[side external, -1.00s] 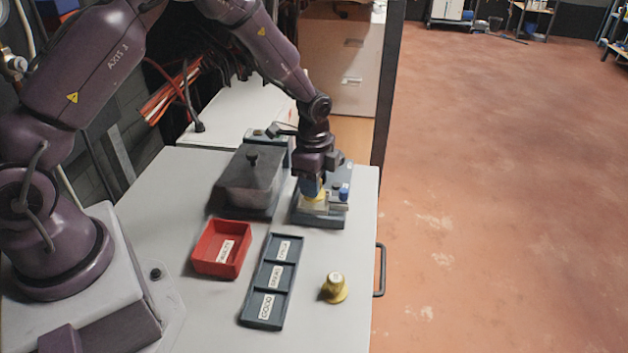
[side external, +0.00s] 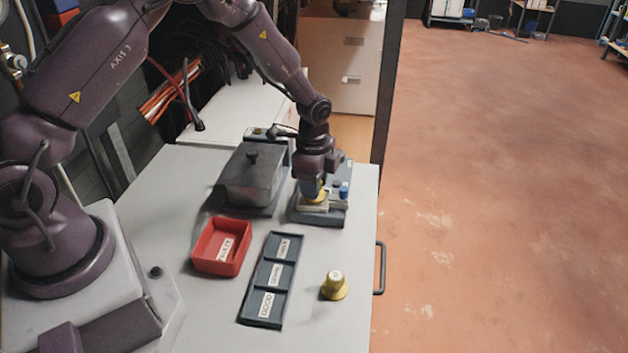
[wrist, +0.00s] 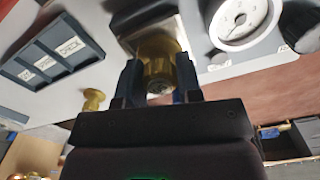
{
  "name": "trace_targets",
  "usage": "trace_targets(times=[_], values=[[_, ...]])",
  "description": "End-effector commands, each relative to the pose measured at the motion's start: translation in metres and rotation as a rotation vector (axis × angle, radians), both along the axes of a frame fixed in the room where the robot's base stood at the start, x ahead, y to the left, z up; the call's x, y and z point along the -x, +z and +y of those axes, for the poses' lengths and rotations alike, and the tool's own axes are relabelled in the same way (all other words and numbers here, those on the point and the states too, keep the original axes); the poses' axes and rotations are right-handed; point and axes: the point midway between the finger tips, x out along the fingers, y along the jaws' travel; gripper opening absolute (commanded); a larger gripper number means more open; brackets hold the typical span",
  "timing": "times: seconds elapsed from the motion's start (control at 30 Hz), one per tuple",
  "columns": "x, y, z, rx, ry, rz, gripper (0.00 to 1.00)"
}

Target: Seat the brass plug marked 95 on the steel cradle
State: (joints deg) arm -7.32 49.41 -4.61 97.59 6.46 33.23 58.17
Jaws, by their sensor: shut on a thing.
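A brass plug (wrist: 158,66) is between the two fingers of my gripper (wrist: 158,85), which is shut on it; its marking cannot be read. In the side external view my gripper (side external: 313,188) points down over the grey test fixture, and the plug shows as a yellow bit (side external: 316,197) under the fingers. The plug is at the pale steel cradle (side external: 315,208) on the fixture; I cannot tell whether it rests fully on it. A second brass plug (side external: 334,286) stands upright alone on the table, with an unreadable label on top. It also shows in the wrist view (wrist: 94,99).
A red tray (side external: 222,247) and a dark three-compartment tray (side external: 270,280) with labels lie in front. A dark lidded box (side external: 252,178) stands just left of the fixture. A round gauge (wrist: 240,22) is close beside the gripper. The table's right front is mostly clear.

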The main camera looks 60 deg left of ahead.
Motion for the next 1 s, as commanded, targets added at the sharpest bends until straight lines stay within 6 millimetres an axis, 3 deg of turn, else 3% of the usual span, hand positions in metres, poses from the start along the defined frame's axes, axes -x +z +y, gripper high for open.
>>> trace_targets(times=[0.4, 0.43, 0.53, 0.57, 0.83, 1.0], values=[[0.000, -0.006, 0.000, 0.000, 0.000, -0.001, 0.04], [0.000, -0.006, 0.000, 0.000, 0.000, -0.001, 0.38], [0.000, -0.006, 0.000, 0.000, 0.000, -0.001, 0.61], [0.000, -0.006, 0.000, 0.000, 0.000, -0.001, 0.63], [0.000, -0.005, 0.000, 0.000, 0.000, 0.000, 0.63], [-0.001, 0.012, 0.000, 0.000, 0.001, -0.004, 0.63]])
